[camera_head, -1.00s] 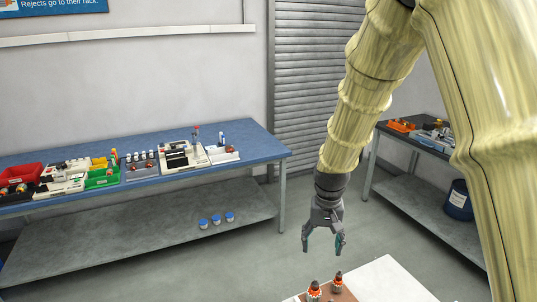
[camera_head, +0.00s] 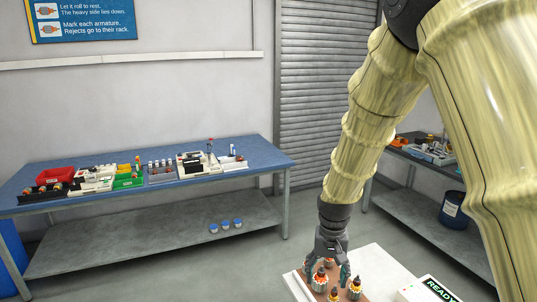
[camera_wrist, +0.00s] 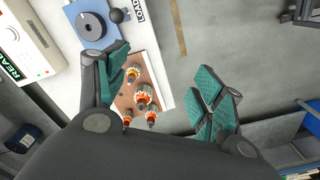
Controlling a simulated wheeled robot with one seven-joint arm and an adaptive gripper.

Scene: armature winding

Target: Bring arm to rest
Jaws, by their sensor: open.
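My gripper (camera_head: 331,264) is open and empty, pointing down above the white table at the bottom of the head view. In the wrist view my gripper (camera_wrist: 165,85) shows its two teal-padded fingers spread wide with nothing between the pads. Several armatures with orange and white windings stand on a brown board below; one armature (camera_head: 354,287) shows right of the fingers, and another (camera_wrist: 133,74) shows beside the left finger in the wrist view. The fingers partly cover the board in the head view.
A white table (camera_head: 382,262) carries the board and a box reading READY (camera_head: 440,289). A blue bench (camera_head: 262,152) with trays and a red bin (camera_head: 55,175) stands at the back left. A side bench (camera_head: 420,185) and blue drum (camera_head: 453,210) are at right. Floor between is clear.

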